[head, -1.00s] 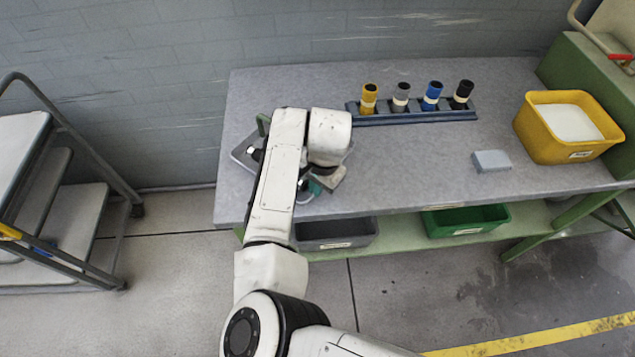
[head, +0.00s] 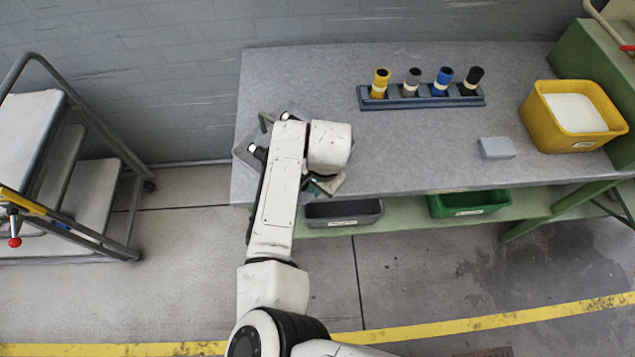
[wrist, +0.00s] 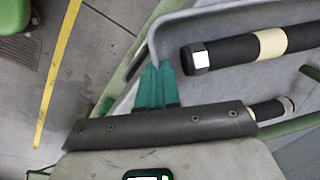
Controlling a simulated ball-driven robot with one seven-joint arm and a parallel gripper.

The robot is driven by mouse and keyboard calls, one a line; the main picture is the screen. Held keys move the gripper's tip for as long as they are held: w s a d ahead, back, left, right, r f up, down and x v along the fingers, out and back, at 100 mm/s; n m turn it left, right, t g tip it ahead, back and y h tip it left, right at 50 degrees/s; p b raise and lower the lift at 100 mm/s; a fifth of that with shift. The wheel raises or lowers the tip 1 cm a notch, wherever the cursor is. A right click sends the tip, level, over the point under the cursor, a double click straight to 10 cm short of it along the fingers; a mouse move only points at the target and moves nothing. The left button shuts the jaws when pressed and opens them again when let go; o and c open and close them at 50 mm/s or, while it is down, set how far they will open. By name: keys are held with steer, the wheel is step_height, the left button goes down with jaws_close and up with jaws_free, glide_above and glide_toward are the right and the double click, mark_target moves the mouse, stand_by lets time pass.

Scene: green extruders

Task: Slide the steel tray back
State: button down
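The steel tray (head: 242,152) lies at the left end of the grey bench, partly hidden behind my arm in the head view. Its left corner is at the bench's left edge. Dark tubes with pale ends (head: 256,151) lie in it. In the wrist view, the tray's raised grey wall (wrist: 152,38) comes down to my gripper, and a black tube (wrist: 235,50) with a cream band lies inside. My gripper (wrist: 157,70) has its two teal fingers close together at the tray's near rim, seemingly closed on it. The head view shows little of the fingers (head: 318,186).
A blue rack (head: 420,98) with several coloured tubes stands at the back. A small grey block (head: 497,148) and a yellow bin (head: 548,126) are on the right. Grey (head: 345,212) and green (head: 470,203) bins sit below. A step ladder (head: 100,190) stands left. The middle bench is clear.

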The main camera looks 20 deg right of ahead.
steer(key=c, duration=1.3)
jaws_free()
steer(key=shift+o, duration=0.2)
steer(key=shift+r, duration=0.15)
step_height(320, 180, up, 10)
steer(key=s+b, duration=0.1)
steer(key=shift+d+r, duration=0.25)
steer(key=shift+d, duration=0.05)
steer(key=shift+s, duration=0.15)
